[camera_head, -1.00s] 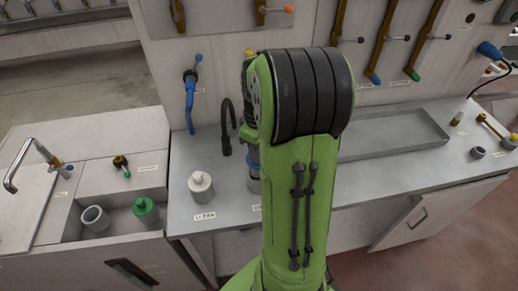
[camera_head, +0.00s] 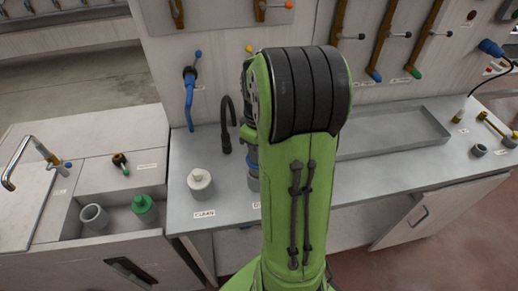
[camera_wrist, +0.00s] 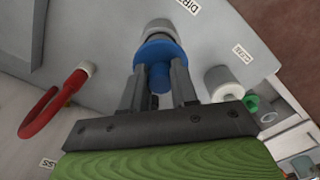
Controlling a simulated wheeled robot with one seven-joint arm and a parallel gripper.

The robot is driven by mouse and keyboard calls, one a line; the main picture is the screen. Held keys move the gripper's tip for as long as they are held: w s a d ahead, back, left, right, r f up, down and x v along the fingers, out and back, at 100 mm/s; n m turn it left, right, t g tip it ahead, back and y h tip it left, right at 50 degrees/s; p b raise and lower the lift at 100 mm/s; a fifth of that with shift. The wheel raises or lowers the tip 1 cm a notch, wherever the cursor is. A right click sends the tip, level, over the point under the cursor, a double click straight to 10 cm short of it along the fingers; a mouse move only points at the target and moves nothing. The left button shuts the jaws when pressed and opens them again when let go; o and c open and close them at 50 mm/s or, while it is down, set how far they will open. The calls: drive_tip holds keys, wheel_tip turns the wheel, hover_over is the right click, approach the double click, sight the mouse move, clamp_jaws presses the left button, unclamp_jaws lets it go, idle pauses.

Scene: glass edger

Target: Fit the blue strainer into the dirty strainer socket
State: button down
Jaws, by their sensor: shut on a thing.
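My gripper (camera_wrist: 158,82) is shut on the blue strainer (camera_wrist: 155,52), whose blue stem sits between the fingers in the wrist view. The strainer's blue rim lies in line with and right up against a grey-white round socket (camera_wrist: 160,29), beside a label starting "DIR". I cannot tell whether the strainer is seated in it or just above it. In the head view my green arm hides most of this; a bit of blue (camera_head: 253,183) shows at its left edge. The white clean socket (camera_head: 200,181) with a white top stands to the left, also in the wrist view (camera_wrist: 222,82).
A black curved spout (camera_head: 226,125) and a blue hose (camera_head: 189,105) stand behind. A sink on the left holds a grey cup (camera_head: 94,218) and a green piece (camera_head: 144,207). A shallow tray (camera_head: 395,140) lies right. A red hose (camera_wrist: 50,105) shows in the wrist view.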

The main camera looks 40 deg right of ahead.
drive_tip(key=shift+f+b, duration=2)
drive_tip(key=shift+f, duration=0.7)
drive_tip(key=c, duration=0.8)
unclamp_jaws()
drive_tip(key=shift+r, duration=0.1)
wheel_tip(320, 180, up, 16)
drive_tip(key=p, duration=0.5)
drive_tip(key=s+a+t, duration=0.2)
drive_tip(key=s+a, duration=0.1)
drive_tip(key=a, duration=0.3)
drive_tip(key=s+a+m+t, duration=0.1)
drive_tip(key=s+a, duration=0.3)
drive_tip(key=a, duration=0.3)
drive_tip(key=s+a+m+t, duration=0.1)
drive_tip(key=s+a+t, duration=0.1)
drive_tip(key=a, duration=0.5)
drive_tip(key=shift+s+a+r+t, duration=0.1)
drive_tip(key=shift+s+t, duration=0.05)
drive_tip(key=shift+s, duration=0.3)
drive_tip(key=shift+s+r+t, duration=0.1)
drive_tip(key=shift+s+t, duration=0.05)
drive_tip(key=shift+s, duration=0.3)
